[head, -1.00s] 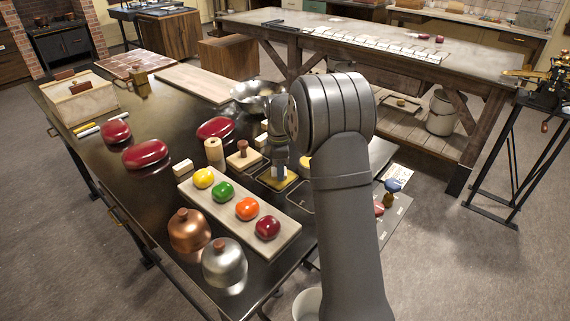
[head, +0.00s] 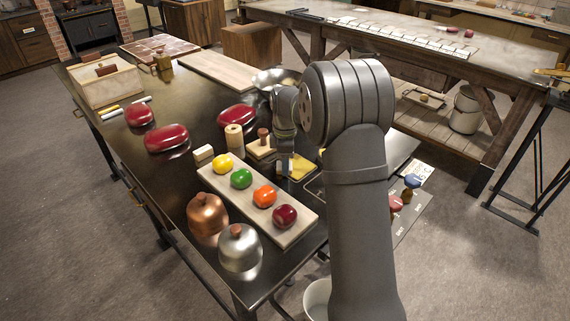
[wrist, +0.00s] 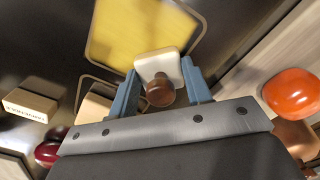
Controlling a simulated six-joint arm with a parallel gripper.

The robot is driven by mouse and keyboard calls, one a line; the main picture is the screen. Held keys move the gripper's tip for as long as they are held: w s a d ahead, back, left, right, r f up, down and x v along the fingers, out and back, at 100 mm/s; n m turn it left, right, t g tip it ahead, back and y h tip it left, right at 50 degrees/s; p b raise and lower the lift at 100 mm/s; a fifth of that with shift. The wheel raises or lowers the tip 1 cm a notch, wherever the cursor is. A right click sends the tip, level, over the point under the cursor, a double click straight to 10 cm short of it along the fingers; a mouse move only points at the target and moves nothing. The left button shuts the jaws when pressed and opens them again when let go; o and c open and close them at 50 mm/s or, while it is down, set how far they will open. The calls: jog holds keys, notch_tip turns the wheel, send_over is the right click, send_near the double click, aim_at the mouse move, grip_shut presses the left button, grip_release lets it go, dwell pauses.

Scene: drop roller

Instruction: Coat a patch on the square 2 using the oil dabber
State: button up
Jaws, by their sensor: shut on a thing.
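My gripper (wrist: 160,88) is shut on the oil dabber, which has a pale square pad (wrist: 172,66) and a round brown knob (wrist: 158,92). In the wrist view the dabber overlaps the near edge of a yellow square (wrist: 135,30) in a thin outline on the dark table. I cannot tell whether the pad touches it. In the head view my gripper (head: 284,160) is at the left side of this yellow square (head: 303,167). An outlined dark square (head: 314,187) lies nearer the front. I see no readable number on the squares. My arm hides part of this area.
A pale board (head: 240,208) with yellow, green, orange and dark red pieces lies in front. A wooden block with a knob (head: 262,142), a wooden cylinder (head: 234,138) and a cream block (head: 203,153) stand left of my gripper. A metal bowl (head: 268,77) is behind.

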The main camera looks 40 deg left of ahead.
aim_at(303, 157)
jog(key=shift+w, duration=4.25)
notch_tip(303, 157, up, 8)
